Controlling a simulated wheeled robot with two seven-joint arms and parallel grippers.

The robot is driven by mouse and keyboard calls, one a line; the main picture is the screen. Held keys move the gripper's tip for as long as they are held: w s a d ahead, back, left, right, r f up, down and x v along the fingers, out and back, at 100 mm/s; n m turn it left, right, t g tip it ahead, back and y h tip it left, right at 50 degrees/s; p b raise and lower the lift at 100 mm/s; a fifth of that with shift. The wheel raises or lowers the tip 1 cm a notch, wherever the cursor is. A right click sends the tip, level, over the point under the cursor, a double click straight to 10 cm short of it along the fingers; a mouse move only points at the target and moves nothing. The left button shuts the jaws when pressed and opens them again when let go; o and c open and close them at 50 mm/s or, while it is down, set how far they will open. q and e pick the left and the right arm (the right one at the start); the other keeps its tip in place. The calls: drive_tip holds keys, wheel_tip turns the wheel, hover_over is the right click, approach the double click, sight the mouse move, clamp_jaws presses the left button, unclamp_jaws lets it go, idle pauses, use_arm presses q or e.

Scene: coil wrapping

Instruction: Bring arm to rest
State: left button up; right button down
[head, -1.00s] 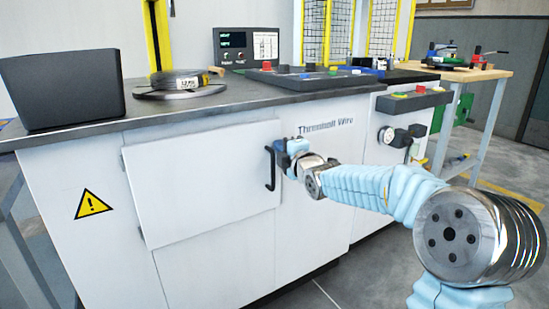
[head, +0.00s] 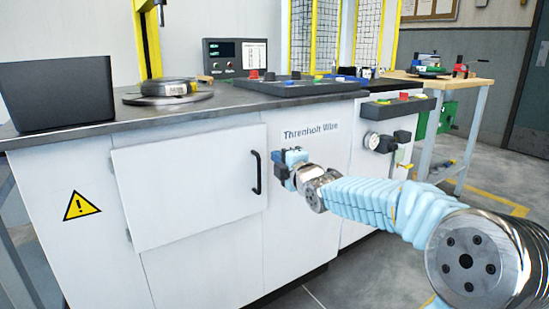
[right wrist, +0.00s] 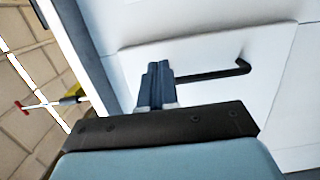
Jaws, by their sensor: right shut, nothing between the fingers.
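My right gripper (head: 281,166) is shut and empty in front of the white cabinet. In the head view it is just to the right of the black bar handle (head: 257,172) on the white door panel (head: 185,185), with a small gap between them. In the right wrist view, the two dark blue fingers (right wrist: 154,84) are together with nothing between them. The handle (right wrist: 222,73) shows beyond them to the right, partly behind the fingers. My left gripper is not in view.
The cabinet's dark worktop (head: 120,122) carries a wire coil (head: 168,86), a black box (head: 55,92) and a button panel (head: 290,86). A gauge and valve (head: 378,142) stick out at the right. A wooden bench (head: 440,78) stands behind. Grey floor (head: 350,280) is open at the lower right.

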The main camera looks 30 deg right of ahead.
drive_tip(key=s, duration=0.8)
drive_tip(key=shift+f, duration=0.1)
